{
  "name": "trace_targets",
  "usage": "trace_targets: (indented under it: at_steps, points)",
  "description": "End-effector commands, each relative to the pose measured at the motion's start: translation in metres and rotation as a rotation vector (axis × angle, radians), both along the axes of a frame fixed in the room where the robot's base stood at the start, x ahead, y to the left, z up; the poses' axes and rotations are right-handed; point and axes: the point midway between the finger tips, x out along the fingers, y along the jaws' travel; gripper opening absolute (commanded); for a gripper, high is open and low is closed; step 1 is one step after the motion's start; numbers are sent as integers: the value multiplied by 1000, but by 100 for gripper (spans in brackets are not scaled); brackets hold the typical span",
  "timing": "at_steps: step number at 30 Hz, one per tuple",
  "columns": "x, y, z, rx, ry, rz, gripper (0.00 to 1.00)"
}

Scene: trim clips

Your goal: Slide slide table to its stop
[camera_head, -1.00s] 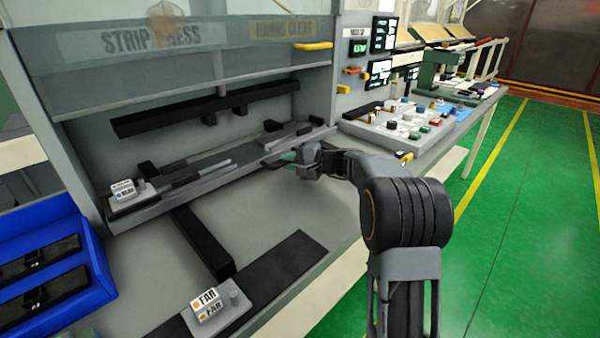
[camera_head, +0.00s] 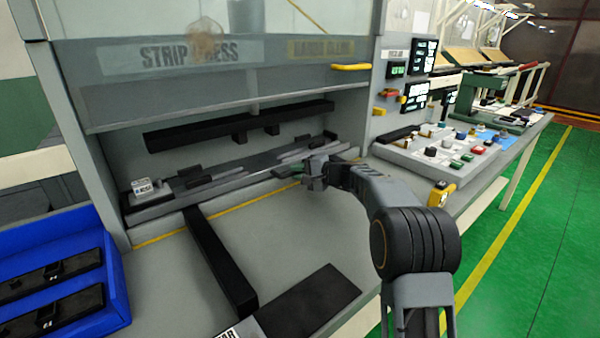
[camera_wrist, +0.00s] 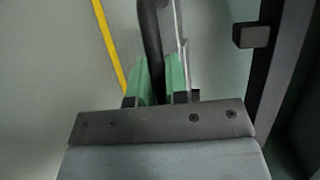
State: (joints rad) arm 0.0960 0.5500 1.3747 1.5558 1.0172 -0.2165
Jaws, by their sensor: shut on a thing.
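The slide table (camera_head: 225,187) is a long grey plate with dark fixtures, lying across the press opening under the dark upper bar (camera_head: 240,125). A small labelled block (camera_head: 145,187) sits at its left end. My gripper (camera_head: 303,174) is at the table's front edge, right of its middle. In the wrist view my gripper (camera_wrist: 160,82) has its green fingers shut on a dark bar, which looks like the slide table's handle (camera_wrist: 151,38). My gripper hides part of the table's front edge, and I cannot see its stop clearly.
A dark rail (camera_head: 220,260) runs from the table toward the front. A yellow line (camera_head: 160,238) crosses the bench before the table. A blue bin (camera_head: 115,290) stands at left, a button panel (camera_head: 425,150) at right. A black strip (camera_head: 310,298) lies in front.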

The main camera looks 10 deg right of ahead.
Motion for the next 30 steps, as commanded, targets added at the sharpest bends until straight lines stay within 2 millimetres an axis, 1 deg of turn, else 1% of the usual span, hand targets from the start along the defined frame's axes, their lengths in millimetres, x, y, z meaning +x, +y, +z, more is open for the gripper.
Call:
trace_targets:
  at_steps: [1, 4, 5, 9, 12, 19, 22, 26, 30]
  points:
    - [2, -1, 4, 2, -8, -11, 0]
    - [2, 0, 4, 3, -8, -9, 0]
    - [2, 1, 5, 3, -9, -9, 18]
    - [1, 1, 4, 2, -8, -6, 31]
    - [1, 1, 3, 2, -6, -5, 39]
    - [0, 0, 3, 1, -4, -4, 39]
    - [-3, -6, 4, 1, -5, -5, 39]
    - [-14, -22, 8, 1, -6, -8, 39]
    - [-31, -46, 13, 0, -5, -10, 39]
